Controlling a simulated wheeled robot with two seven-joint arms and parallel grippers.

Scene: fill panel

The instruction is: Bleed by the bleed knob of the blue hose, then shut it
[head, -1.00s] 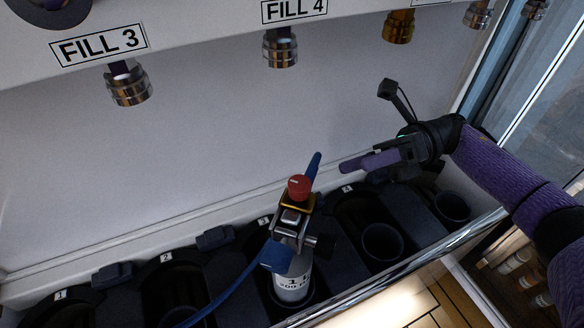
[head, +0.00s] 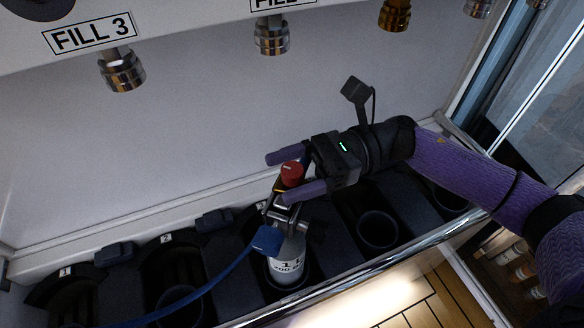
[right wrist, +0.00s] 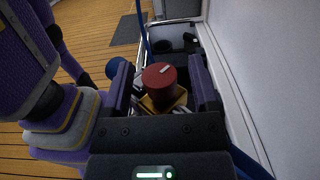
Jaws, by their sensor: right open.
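A white bottle (head: 287,262) stands upright in a dark holder in the head view, its metal valve on top. A red knob (head: 291,173) with a pale mark tops the valve; it also shows in the right wrist view (right wrist: 158,77), above a yellow plate (right wrist: 165,102). The blue hose (head: 215,289) ends in a blue block (head: 267,240) at the valve's side. My left gripper is not in view.
Metal fill fittings (head: 122,70) hang from the panel above. Empty dark holders (head: 377,230) lie right of the bottle, and more lie left. A metal rail (head: 345,283) runs along the front edge. The white back wall (head: 200,130) is bare.

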